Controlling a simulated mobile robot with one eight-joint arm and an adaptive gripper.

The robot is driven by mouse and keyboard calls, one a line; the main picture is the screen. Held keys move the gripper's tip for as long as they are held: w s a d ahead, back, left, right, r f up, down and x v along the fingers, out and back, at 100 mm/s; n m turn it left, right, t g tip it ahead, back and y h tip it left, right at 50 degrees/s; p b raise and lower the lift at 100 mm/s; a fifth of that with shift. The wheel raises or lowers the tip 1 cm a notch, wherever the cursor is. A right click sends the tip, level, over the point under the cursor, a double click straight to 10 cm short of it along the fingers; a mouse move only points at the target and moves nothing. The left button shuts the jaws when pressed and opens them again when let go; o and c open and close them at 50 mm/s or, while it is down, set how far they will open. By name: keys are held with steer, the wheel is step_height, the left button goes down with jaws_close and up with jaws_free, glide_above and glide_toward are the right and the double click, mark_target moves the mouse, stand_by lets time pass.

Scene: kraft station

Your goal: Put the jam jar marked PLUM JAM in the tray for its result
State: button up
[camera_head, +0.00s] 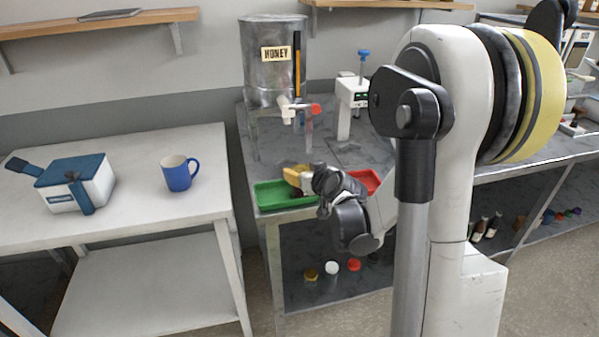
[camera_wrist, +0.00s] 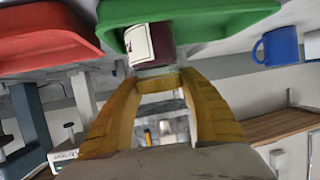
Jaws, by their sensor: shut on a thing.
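My gripper (camera_head: 297,178), with yellow fingers, is at the green tray (camera_head: 270,195) on the grey bench. In the wrist view, its fingertips (camera_wrist: 160,78) are shut on a dark purple jam jar (camera_wrist: 164,42) with a white label. The label's words cannot be read. The jar overlaps the green tray (camera_wrist: 205,13) in that view; I cannot tell whether it touches the tray floor. In the head view the jar is mostly hidden by my gripper. A red tray (camera_head: 368,180) is just right of the green one, partly behind my wrist; it also shows in the wrist view (camera_wrist: 45,38).
A metal HONEY tank (camera_head: 272,75) with a red-handled tap (camera_head: 314,109) stands behind the trays. A white device with a blue knob (camera_head: 350,95) is beside it. A blue mug (camera_head: 179,174) and a blue-white box (camera_head: 75,184) sit on the left table. Several jars (camera_head: 331,267) are on the lower shelf.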

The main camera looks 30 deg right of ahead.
steer(key=o, duration=1.4)
steer(key=shift+f, duration=0.1)
steer(key=shift+r, duration=0.25)
steer(key=p+v, duration=0.4)
steer(key=v, duration=0.8)
steer(key=s+a+r+n+g+y, duration=0.1)
steer(key=s+a+g, duration=0.15)
steer(key=a, duration=0.45)
steer(key=s+a+r+n+g+y, duration=0.1)
steer(key=s+a+y, duration=0.15)
steer(key=a, duration=0.45)
steer(key=s+a+g, duration=0.1)
steer(key=s, duration=0.2)
steer(key=s+a+g+h, duration=0.1)
steer(key=s+a, duration=0.1)
steer(key=s, duration=0.2)
steer(key=s+a+g+h, duration=0.1)
steer(key=s, duration=0.3)
steer(key=shift+a+r+m, duration=0.15)
steer(key=shift+r+m, duration=0.15)
steer(key=shift+r, duration=0.1)
